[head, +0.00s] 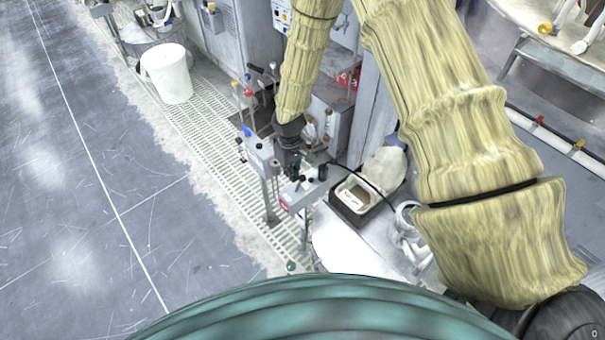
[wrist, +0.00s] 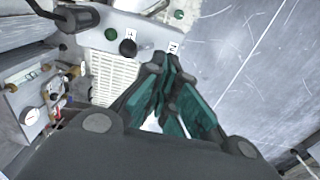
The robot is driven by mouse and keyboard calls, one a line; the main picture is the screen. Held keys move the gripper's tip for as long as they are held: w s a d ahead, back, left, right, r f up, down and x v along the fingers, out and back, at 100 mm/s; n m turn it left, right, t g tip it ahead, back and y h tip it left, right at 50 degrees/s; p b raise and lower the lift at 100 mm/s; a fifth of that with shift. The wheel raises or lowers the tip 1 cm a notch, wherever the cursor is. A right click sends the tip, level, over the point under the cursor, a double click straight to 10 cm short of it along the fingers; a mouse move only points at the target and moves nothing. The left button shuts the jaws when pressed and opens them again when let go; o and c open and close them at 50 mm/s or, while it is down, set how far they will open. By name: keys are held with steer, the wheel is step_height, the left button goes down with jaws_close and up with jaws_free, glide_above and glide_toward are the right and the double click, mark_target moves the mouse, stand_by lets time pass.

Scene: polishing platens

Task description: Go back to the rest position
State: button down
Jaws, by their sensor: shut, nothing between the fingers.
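My gripper (head: 292,168) hangs at the end of my cream-sleeved arm in the head view, pointing down beside a grey control box on a post (head: 303,191). In the wrist view my gripper (wrist: 162,68) has its green-and-black fingers together with nothing between them. The control box (wrist: 96,38) shows beyond the fingertips, with a green button, a black knob and small white labels. The fingers appear apart from it, but the exact gap is hard to tell. Part of the box is hidden by my gripper in the head view.
A white bucket (head: 167,74) stands on the floor grating at the upper left. An open-lidded box (head: 352,197) is right of the post. A panel with gauges (wrist: 32,112) is at the left of the wrist view. The grey floor (head: 75,190) on the left is clear.

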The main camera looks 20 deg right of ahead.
steer(key=shift+r, duration=0.4)
steer(key=shift+s, duration=0.1)
steer(key=s+f+m, duration=0.1)
steer(key=s+f, duration=0.2)
steer(key=s, duration=0.6)
steer(key=s+f+m+y, duration=0.1)
steer(key=s+f, duration=0.3)
steer(key=s, duration=0.5)
steer(key=s+f+m, duration=0.1)
steer(key=s+f, duration=0.2)
steer(key=s, duration=0.6)
steer(key=s+d+m+h, duration=0.1)
steer(key=s+d, duration=0.2)
steer(key=s, duration=0.6)
steer(key=shift+d+r, duration=0.2)
steer(key=shift+r, duration=0.05)
